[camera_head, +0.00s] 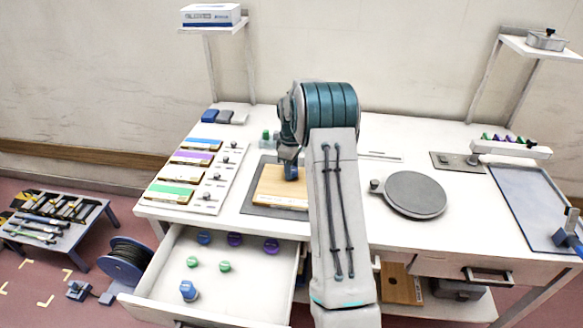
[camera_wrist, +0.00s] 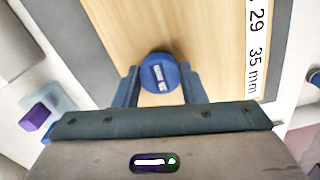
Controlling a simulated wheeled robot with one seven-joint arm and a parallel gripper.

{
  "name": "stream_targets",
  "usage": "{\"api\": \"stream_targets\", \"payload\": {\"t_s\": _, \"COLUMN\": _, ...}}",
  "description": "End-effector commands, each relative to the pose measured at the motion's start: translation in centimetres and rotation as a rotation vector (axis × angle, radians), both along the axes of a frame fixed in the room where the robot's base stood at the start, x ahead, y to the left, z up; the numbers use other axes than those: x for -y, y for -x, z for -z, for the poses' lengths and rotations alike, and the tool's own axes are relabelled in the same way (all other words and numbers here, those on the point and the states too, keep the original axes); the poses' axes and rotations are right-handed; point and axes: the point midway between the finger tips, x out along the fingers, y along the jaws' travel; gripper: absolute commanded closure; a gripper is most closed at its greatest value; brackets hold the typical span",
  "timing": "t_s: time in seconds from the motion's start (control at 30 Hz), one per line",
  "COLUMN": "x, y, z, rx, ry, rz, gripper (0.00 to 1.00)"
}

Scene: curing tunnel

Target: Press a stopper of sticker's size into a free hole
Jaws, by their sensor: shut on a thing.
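My gripper (camera_wrist: 160,84) is shut on a blue round stopper (camera_wrist: 158,66) with a small white label on its top. The stopper is over a pale wooden board (camera_wrist: 205,28), near one edge in the wrist view. A white sticker on the board (camera_wrist: 259,48) reads "29 35 mm". In the head view my gripper (camera_head: 291,170) is low over the board (camera_head: 275,197), which lies on a grey mat (camera_head: 251,197). My arm hides part of the board. No hole shows; I cannot tell whether the stopper is in one or only above the wood.
An open drawer (camera_head: 275,280) at the front left holds several blue, purple and green stoppers (camera_head: 235,239). A white rack with coloured strips (camera_head: 227,177) stands left of the mat. A grey round plate (camera_head: 414,194) lies to the right.

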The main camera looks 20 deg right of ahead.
Motion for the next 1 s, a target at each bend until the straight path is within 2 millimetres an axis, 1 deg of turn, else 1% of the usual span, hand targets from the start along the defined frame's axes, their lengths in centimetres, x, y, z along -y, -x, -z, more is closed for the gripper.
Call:
{"api": "stream_targets", "payload": {"t_s": 0.57, "x": 0.01, "y": 0.01, "z": 0.95, "rx": 0.000, "ry": 0.000, "rz": 0.000, "gripper": 0.84}}
{"api": "stream_targets", "payload": {"t_s": 0.77, "x": 0.00, "y": 0.00, "z": 0.87, "rx": 0.000, "ry": 0.000, "rz": 0.000, "gripper": 0.84}}
{"api": "stream_targets", "payload": {"t_s": 0.8, "x": 0.00, "y": 0.00, "z": 0.86, "rx": 0.000, "ry": 0.000, "rz": 0.000, "gripper": 0.52}}
{"api": "stream_targets", "payload": {"t_s": 0.83, "x": 0.01, "y": 0.01, "z": 0.86, "rx": 0.000, "ry": 0.000, "rz": 0.000, "gripper": 0.43}}
{"api": "stream_targets", "payload": {"t_s": 0.87, "x": 0.01, "y": 0.01, "z": 0.86, "rx": 0.000, "ry": 0.000, "rz": 0.000, "gripper": 0.37}}
{"api": "stream_targets", "payload": {"t_s": 1.0, "x": 0.00, "y": 0.00, "z": 0.86, "rx": 0.000, "ry": 0.000, "rz": 0.000, "gripper": 0.37}}
